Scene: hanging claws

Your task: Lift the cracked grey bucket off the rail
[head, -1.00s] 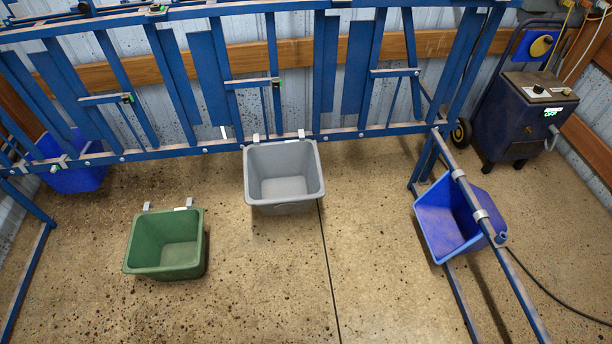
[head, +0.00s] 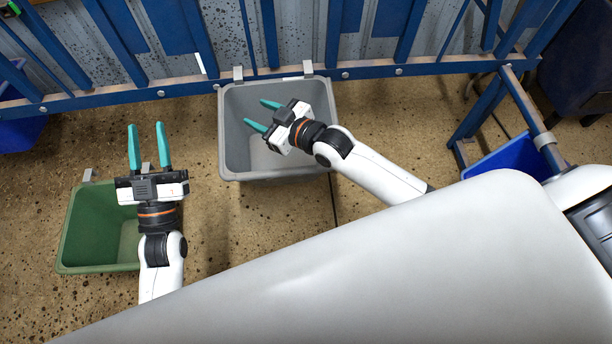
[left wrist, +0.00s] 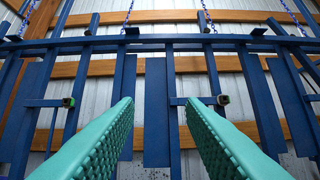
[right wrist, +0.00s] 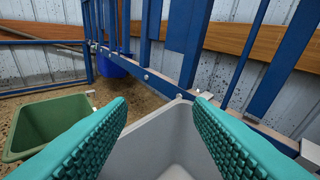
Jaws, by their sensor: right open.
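The grey bucket (head: 232,150) hangs from the blue rail (head: 190,88) by two light hooks, one at each end of its back rim. I cannot make out a crack in it. My right gripper (head: 258,114) is open and empty over the bucket's mouth, toward its left side. The right wrist view shows the bucket (right wrist: 150,145) between and below the fingers.
The green bucket stands on the floor, partly hidden by my left arm. Blue buckets are at the far left (head: 20,125) and on the right side rail (head: 508,155). Floor is clear between the green and grey buckets.

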